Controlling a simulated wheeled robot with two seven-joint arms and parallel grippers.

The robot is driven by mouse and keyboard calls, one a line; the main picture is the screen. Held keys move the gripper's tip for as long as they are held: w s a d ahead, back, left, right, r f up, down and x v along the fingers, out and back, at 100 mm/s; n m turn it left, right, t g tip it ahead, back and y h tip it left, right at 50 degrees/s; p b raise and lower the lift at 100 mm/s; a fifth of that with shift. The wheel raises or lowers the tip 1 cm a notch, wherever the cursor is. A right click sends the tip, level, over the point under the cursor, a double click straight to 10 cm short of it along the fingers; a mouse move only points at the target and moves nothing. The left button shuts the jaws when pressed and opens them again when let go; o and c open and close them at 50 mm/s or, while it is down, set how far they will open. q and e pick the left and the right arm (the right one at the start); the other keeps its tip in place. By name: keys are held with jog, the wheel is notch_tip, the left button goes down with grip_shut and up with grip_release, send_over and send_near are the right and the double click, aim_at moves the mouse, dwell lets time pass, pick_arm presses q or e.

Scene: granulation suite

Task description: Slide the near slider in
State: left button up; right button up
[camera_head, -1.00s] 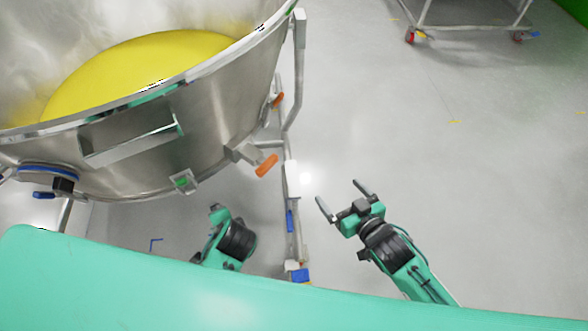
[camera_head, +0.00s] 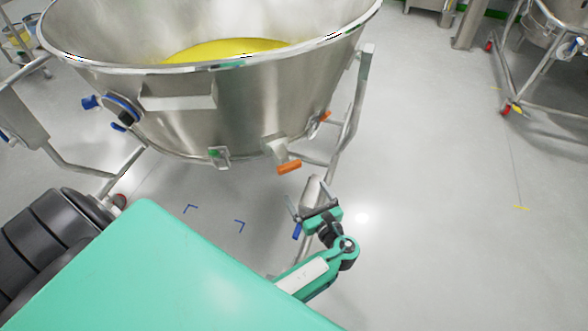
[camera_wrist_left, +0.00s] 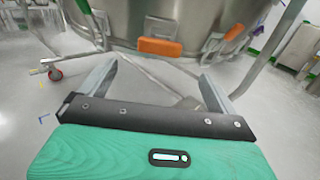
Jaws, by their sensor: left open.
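The near slider (camera_head: 289,167) shows as an orange handle sticking out of a metal bracket low on the steel bowl's outside. In the left wrist view, an orange handle (camera_wrist_left: 160,47) lies ahead, beyond and between my fingertips; it appears to be the same one. My left gripper (camera_head: 310,197) is open and empty, below the near slider in the head view and apart from it. Its two fingers also show spread in the left wrist view (camera_wrist_left: 160,72). A second orange handle (camera_head: 324,117) is farther back on the bowl. My right gripper is not in view.
The large steel bowl (camera_head: 240,105) holds yellow material and stands on a tubular frame (camera_head: 350,110) beside my left gripper. A wheeled rack (camera_head: 545,120) stands at the far right. The floor (camera_head: 430,220) between is clear.

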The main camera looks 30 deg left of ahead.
aim_at(291, 169)
pick_arm(q)
jog(key=b+x, duration=0.1)
jog(key=x, duration=1.1)
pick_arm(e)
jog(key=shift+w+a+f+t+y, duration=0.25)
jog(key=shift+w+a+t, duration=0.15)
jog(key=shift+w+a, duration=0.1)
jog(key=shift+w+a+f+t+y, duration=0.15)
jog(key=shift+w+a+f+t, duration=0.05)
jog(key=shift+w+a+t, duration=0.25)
